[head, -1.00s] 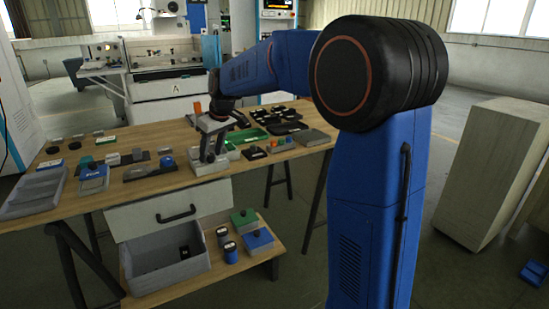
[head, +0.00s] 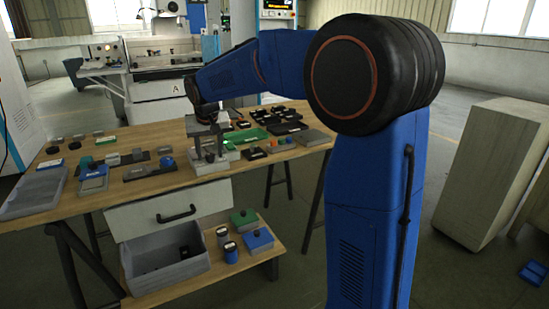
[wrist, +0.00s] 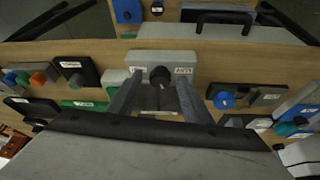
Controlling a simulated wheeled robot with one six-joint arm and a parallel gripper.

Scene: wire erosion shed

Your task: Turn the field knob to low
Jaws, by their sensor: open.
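The field knob (wrist: 160,76) is a small black round knob with a pointer. It sits on a light grey box (wrist: 205,58) in the wrist view, between two small white labels that are too small to read surely. My gripper (wrist: 158,84) is open, its two grey fingers reaching toward the box on either side of the knob. I cannot tell if they touch it. In the head view my gripper (head: 209,143) points down over the grey box (head: 213,166) near the bench's front edge; the knob is hidden there.
The wooden bench (head: 140,134) carries small parts on both sides of the box. A black block (wrist: 78,72) and a blue knob on a block (wrist: 224,98) are close by in the wrist view. A drawer (head: 150,216) and a grey bin (head: 165,262) are below.

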